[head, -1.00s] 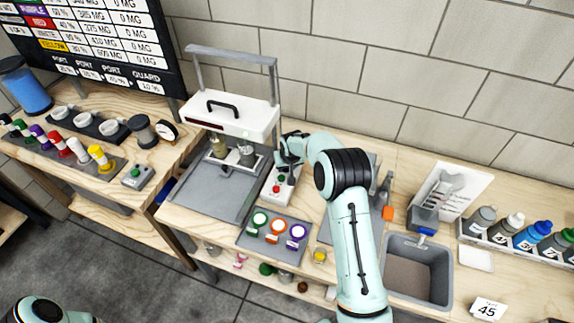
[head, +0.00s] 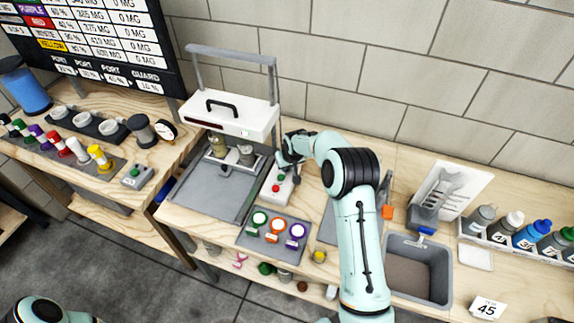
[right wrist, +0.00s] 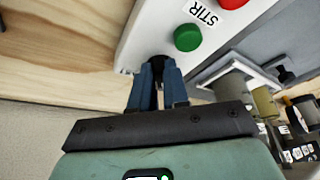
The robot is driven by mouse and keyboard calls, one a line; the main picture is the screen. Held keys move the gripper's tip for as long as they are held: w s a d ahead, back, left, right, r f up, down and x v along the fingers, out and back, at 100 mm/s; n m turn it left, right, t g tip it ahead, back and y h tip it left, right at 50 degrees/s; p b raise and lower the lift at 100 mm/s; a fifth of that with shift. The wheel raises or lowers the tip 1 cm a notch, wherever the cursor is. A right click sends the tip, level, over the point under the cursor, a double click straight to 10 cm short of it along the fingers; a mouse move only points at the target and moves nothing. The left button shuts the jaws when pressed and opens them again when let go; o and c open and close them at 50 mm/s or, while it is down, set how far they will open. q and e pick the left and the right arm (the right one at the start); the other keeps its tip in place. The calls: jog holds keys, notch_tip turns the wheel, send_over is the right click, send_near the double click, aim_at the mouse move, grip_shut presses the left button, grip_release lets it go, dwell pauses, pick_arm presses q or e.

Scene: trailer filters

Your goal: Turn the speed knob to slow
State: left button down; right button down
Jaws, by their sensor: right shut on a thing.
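A white control box (head: 268,193) stands on the bench, right of the framed machine. It carries a green button (head: 281,175) and a red button (head: 276,188); in the right wrist view the green button (right wrist: 187,37) sits beside a "STIR" label (right wrist: 203,12). My right gripper (head: 284,158) is at the box's far end. In the right wrist view its dark blue fingers (right wrist: 158,78) are shut on a small dark part, taken as the speed knob, at the box's end. The fingers hide most of it, so its pointer and setting cannot be read. My left gripper is out of view.
The machine with a white head (head: 235,118) stands close left of the box. A grey tray (head: 246,243) with green, orange and purple-ringed cups lies in front. A sink (head: 447,270) and a bottle rack (head: 470,232) are to the right. The tiled wall is behind.

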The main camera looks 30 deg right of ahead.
jog(key=c, duration=1.1)
grip_release()
jog(key=shift+r, duration=0.1)
jog(key=shift+s+r, duration=0.1)
jog(key=shift+r, duration=0.2)
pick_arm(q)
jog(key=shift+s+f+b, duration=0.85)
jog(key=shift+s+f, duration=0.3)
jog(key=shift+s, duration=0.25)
pick_arm(e)
jog(key=shift+v, duration=6.35)
jog(key=shift+f, duration=0.1)
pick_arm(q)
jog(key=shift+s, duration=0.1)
pick_arm(e)
jog(key=shift+a, duration=0.1)
